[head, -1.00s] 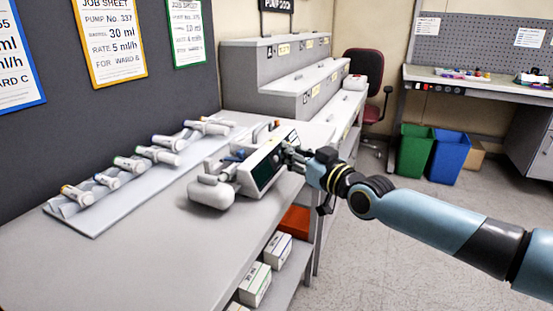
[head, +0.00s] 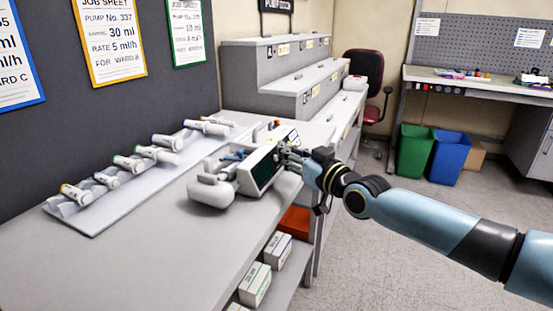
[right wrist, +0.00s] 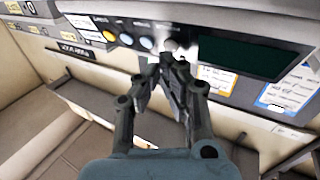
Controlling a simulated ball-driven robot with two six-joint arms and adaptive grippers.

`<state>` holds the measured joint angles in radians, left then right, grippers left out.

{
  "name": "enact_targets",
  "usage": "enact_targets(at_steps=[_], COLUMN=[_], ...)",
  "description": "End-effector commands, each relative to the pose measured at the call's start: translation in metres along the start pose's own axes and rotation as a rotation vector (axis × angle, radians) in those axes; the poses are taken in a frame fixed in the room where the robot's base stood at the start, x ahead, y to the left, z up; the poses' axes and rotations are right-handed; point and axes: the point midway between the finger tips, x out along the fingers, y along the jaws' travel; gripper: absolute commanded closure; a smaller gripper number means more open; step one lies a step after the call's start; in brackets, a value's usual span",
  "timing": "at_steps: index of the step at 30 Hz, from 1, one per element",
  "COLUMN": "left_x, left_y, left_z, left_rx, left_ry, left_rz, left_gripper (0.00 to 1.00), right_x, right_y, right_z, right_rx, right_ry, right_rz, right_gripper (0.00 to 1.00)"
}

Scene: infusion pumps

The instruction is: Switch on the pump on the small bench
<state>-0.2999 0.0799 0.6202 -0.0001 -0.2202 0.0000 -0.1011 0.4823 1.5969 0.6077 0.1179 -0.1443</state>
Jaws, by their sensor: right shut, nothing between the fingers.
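The pump (head: 261,169) is a white unit with a dark screen and a rounded grey-white part at its left, standing on the grey bench (head: 150,252). My right gripper (head: 281,150) is shut and empty at the pump's front. In the right wrist view its fingertips (right wrist: 167,60) overlap the panel near a grey button beside the screen; I cannot tell whether they touch. My left gripper is out of view.
A rack (head: 90,217) with several syringes lies on the bench left of the pump. Grey stepped shelving (head: 240,68) stands behind. Boxes (head: 255,286) sit on a lower shelf. Green (head: 414,150) and blue (head: 450,157) bins stand at the right. The bench's front left is clear.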

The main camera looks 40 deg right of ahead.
Motion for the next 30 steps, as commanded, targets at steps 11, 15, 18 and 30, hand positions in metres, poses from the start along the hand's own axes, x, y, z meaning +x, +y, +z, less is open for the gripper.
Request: enact_targets(at_steps=[11,15,18,30], left_x=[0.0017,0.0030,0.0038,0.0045], left_y=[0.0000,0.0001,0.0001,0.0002], left_z=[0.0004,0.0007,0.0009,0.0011], left_rx=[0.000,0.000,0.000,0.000], left_ry=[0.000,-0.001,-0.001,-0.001], left_rz=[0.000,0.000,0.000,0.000], left_gripper=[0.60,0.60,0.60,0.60], right_x=[0.0018,0.0032,0.0041,0.0053], right_y=[-0.0008,-0.0015,-0.0020,-0.0026], right_z=[0.0009,0.0016,0.0021,0.0028], right_rx=[-0.001,-0.001,-0.001,-0.001], right_ry=[0.001,0.001,0.001,0.000], right_rz=[0.000,0.000,0.000,0.000], right_gripper=[1.00,1.00,1.00,1.00])
